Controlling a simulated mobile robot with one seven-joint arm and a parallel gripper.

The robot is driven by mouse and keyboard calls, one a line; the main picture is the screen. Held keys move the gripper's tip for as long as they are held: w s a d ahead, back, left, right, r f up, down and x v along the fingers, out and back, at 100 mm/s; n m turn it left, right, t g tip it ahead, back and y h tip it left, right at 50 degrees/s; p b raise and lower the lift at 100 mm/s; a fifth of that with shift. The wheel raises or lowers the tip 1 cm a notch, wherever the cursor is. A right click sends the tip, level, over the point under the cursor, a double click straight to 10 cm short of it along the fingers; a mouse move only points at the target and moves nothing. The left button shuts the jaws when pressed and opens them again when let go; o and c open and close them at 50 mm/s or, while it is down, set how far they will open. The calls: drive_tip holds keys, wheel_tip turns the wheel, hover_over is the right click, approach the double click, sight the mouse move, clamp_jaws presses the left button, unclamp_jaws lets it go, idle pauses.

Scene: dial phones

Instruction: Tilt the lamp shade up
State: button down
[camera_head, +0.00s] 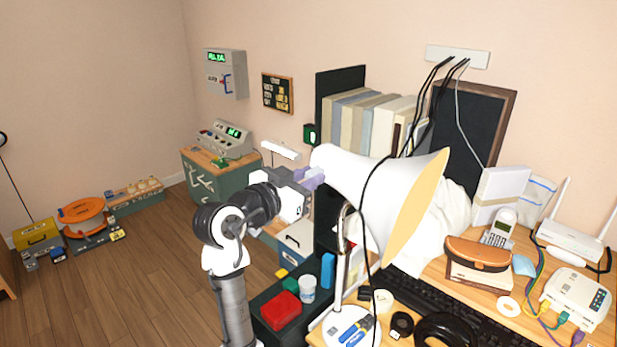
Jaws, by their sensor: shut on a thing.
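The white lamp shade (378,190) is a large cone in the middle of the head view. Its narrow end points left and its wide, yellowish opening (417,207) faces right and slightly down. The lamp's thin stem (341,270) rises from a round white base (351,327) on the desk. My gripper (312,178) is at the narrow left end of the shade, shut on it. The fingertips are partly hidden and the exact contact is hard to see.
The wooden desk (440,281) holds a brown pouch (477,253), a cordless phone (499,229), a keyboard (455,312) and a white router (577,297). Black cables hang in front of the shade. Books (370,115) stand behind it. A red box (281,310) sits near my arm.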

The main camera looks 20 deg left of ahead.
drive_tip(key=shift+f, duration=0.1)
drive_tip(key=c, duration=1.2)
unclamp_jaws()
drive_tip(key=shift+c, duration=0.2)
drive_tip(key=shift+s, duration=0.1)
drive_tip(key=b+v, duration=0.4)
drive_tip(key=v, duration=0.9)
drive_tip(key=shift+s, duration=0.35)
drive_tip(key=shift+a, duration=0.15)
